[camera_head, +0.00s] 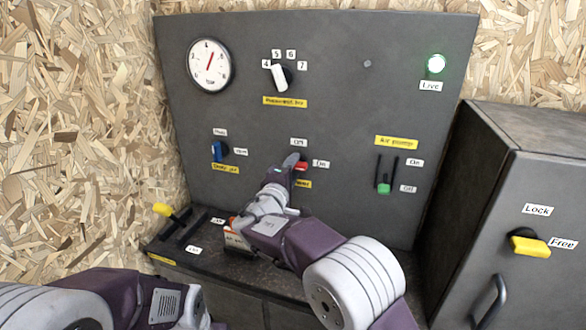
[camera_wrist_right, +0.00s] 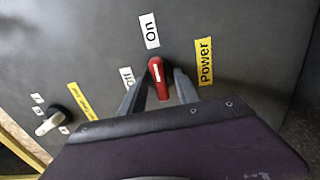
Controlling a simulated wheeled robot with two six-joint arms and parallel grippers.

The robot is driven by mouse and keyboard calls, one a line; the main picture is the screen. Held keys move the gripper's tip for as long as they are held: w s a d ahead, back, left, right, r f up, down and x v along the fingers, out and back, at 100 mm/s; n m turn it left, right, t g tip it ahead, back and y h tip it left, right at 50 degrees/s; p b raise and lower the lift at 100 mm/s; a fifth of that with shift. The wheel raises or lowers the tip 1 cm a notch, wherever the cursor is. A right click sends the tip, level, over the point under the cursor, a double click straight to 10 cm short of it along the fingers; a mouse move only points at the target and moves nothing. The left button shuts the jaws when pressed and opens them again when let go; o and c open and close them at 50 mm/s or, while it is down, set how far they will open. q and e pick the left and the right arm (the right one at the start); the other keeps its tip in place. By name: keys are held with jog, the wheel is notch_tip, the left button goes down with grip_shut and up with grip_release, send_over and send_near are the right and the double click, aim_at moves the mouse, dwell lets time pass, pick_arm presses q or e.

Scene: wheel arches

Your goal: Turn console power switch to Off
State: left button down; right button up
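The red power switch (camera_head: 301,166) is on the dark console panel, with its handle turned toward the "On" label (camera_head: 321,163). The "Off" label (camera_head: 299,142) is above it. In the right wrist view the red switch (camera_wrist_right: 158,80) points up toward "On" (camera_wrist_right: 149,30), with the yellow "Power" label (camera_wrist_right: 204,61) to its right. My right gripper (camera_wrist_right: 161,74) is open, with one finger on each side of the handle; whether either finger touches it is unclear. It partly covers the switch area in the head view (camera_head: 291,163). My left arm is at the lower left, its fingertips out of frame.
The console also has a gauge (camera_head: 209,66), a white rotary knob (camera_head: 280,77), a blue switch (camera_head: 218,151), a green slider (camera_head: 384,188) and a lit green lamp (camera_head: 436,63). A yellow-handled lever (camera_head: 163,210) sticks up at left. A cabinet (camera_head: 510,190) stands at right.

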grip_shut()
jog(key=shift+n, duration=0.3)
jog(key=shift+n+p, duration=3.05)
jog(key=shift+n, duration=5.55)
jog(key=shift+f, duration=0.1)
